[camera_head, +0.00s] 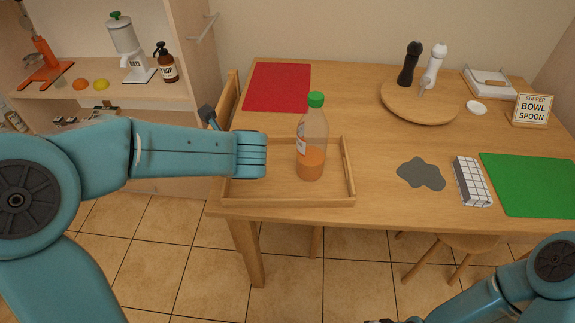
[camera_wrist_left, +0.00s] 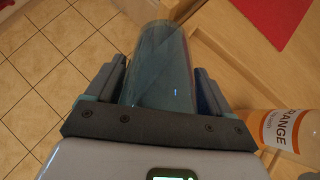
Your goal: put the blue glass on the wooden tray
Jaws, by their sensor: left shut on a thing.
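The blue glass (camera_wrist_left: 160,62) is see-through and sits between the two fingers of my left gripper (camera_wrist_left: 158,88) in the left wrist view. The gripper is shut on it. In the head view my left arm hides the glass, and only a dark part of the left gripper (camera_head: 208,116) shows beyond the arm, near the tray's left side. The wooden tray (camera_head: 290,201) lies at the table's front left, with an orange juice bottle (camera_head: 312,140) standing on it. Only a dark tip of my right gripper (camera_head: 378,321) shows at the bottom edge.
The bottle (camera_wrist_left: 285,130) is close right of the left gripper in the wrist view. A red mat (camera_head: 278,86) lies behind the tray. A grey patch (camera_head: 421,174), a white grid-patterned box (camera_head: 471,181) and a green mat (camera_head: 530,184) are to the right. Tiled floor shows left of the glass.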

